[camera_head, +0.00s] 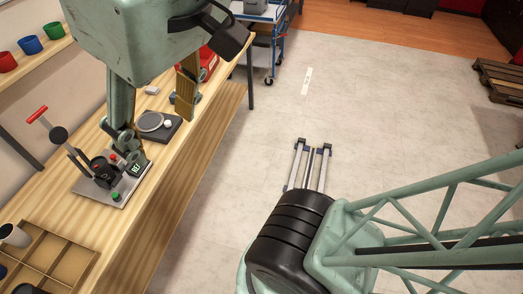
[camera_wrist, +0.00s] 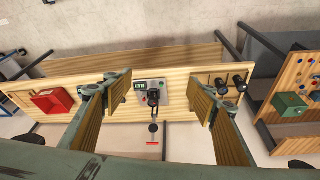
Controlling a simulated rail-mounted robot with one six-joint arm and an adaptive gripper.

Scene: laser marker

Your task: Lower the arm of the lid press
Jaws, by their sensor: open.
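The lid press stands on the wooden bench at left in the head view, on a grey base plate (camera_head: 103,198) with a small lit display (camera_head: 135,170) and red and green buttons. Its arm (camera_head: 75,153) is raised and slants up to the left, ending in a red handle (camera_head: 37,115). In the wrist view the red handle (camera_wrist: 152,143) is below the press body (camera_wrist: 152,88). My gripper (camera_head: 158,118) is open and empty, above the bench. In the wrist view the press appears between its spread fingers (camera_wrist: 160,92). One finger partly overlaps the press in the head view.
A dark scale (camera_head: 175,131) with a round plate lies behind the press. A red box (camera_head: 208,62) is farther back. A wooden compartment tray (camera_head: 60,260) is in front. Coloured cups (camera_head: 30,45) stand on a shelf. Two black cylinders (camera_wrist: 230,83) appear right of the press in the wrist view.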

